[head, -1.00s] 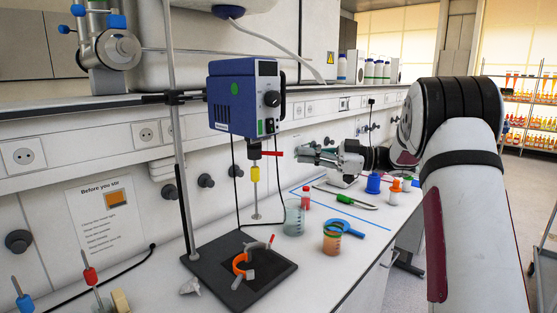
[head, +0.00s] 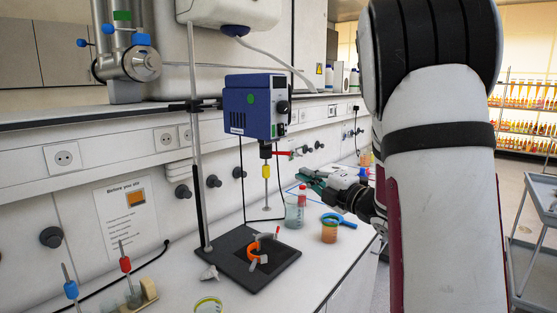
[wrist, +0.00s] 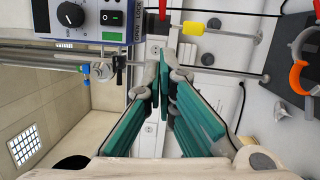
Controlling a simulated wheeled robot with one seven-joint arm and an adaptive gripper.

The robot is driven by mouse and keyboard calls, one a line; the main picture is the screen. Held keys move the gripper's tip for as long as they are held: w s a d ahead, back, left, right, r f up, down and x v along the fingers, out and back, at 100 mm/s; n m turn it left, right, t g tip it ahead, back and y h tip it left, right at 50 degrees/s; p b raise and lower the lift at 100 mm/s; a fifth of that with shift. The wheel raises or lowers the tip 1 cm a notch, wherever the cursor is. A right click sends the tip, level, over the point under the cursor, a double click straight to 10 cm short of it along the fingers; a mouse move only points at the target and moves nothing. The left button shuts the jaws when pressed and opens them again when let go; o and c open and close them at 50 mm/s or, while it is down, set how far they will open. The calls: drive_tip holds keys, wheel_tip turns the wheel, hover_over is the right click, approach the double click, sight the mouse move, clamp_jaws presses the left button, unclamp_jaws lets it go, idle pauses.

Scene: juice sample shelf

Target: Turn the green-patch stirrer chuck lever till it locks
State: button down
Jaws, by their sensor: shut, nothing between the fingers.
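The blue overhead stirrer (head: 250,112) with a round green patch hangs on a stand. Below it is the chuck (head: 265,151), with a red lever (head: 283,153) sticking out to the right, and a yellow collar (head: 266,171) on the shaft. In the wrist view the stirrer body (wrist: 60,22) is at upper left, with OPEN and LOCK lettering, and part of the red lever (wrist: 162,10) shows at the top edge. My gripper (head: 304,177) is shut and empty, right of and below the lever, apparently apart from it. Its teal fingertips (wrist: 165,58) meet in the wrist view.
The stand's pole (head: 197,150) rises from a dark base plate (head: 276,270) bearing an orange clamp (head: 253,254). A clear beaker (head: 293,213), a red-capped bottle (head: 302,198), an orange-filled cup (head: 329,233) and a blue ring-shaped tool (head: 346,222) stand near my gripper. A trolley (head: 540,190) is at right.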

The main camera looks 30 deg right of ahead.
drive_tip(key=p, duration=0.1)
approach(282, 153)
drive_tip(key=w+a, duration=0.2)
drive_tip(key=a, duration=0.3)
drive_tip(key=shift+w+d+r+p, duration=0.1)
drive_tip(key=shift+w+d, duration=0.3)
drive_tip(key=shift+w, duration=0.25)
drive_tip(key=shift+w+d+p, duration=0.15)
drive_tip(key=shift+w+d, duration=0.3)
drive_tip(key=shift+w, duration=0.25)
drive_tip(key=shift+w+d+r+p, duration=0.1)
drive_tip(key=shift+w+d, duration=0.3)
drive_tip(key=shift+w, duration=0.25)
drive_tip(key=shift+w+d+b, duration=0.55)
drive_tip(key=shift+d+b, duration=0.05)
drive_tip(key=shift+d, duration=0.2)
drive_tip(key=shift+r, duration=0.15)
